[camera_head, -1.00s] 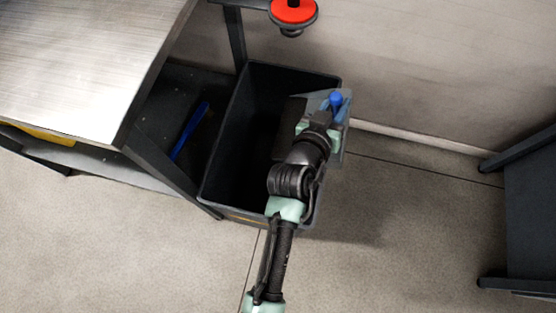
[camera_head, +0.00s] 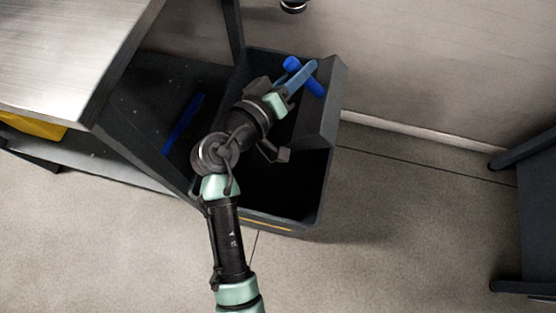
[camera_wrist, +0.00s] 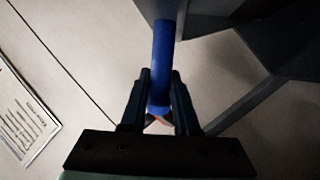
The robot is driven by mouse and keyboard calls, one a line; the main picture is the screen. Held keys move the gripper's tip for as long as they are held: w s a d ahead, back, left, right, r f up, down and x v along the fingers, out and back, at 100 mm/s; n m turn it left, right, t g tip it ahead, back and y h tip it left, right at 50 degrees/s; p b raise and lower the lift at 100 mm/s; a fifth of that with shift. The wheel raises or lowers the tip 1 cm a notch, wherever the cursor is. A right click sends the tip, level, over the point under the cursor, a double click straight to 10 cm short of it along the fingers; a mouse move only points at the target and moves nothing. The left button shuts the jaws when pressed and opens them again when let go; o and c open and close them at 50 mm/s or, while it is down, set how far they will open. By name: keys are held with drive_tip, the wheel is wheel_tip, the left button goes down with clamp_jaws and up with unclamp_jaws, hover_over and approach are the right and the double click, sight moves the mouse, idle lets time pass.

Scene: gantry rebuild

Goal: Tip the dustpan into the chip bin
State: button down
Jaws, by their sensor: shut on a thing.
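The chip bin (camera_head: 312,218) is a dark, open-topped box on the floor beside the workbench. Its inside is too dark to show contents. My gripper (camera_head: 300,78) is over the bin's far right part, shut on the blue handle of the dustpan (camera_head: 318,125). The dark grey pan appears steeply tilted over the bin's right side; I cannot tell whether it touches the rim. No chips are visible on it. In the wrist view, the blue handle (camera_wrist: 162,60) runs upward between my fingers (camera_wrist: 158,105), with part of the dark pan at the top.
The wall is behind the bin. A dark frame (camera_head: 530,200) stands at far right. The floor between is clear.

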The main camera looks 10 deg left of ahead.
drive_tip(key=a+n+t+h+b, duration=0.1)
drive_tip(key=a+n+b, duration=0.3)
drive_tip(key=a, duration=0.5)
drive_tip(key=shift+f+t, duration=0.4)
drive_tip(key=shift+f, duration=0.05)
drive_tip(key=shift+b, duration=0.45)
idle(1.7)
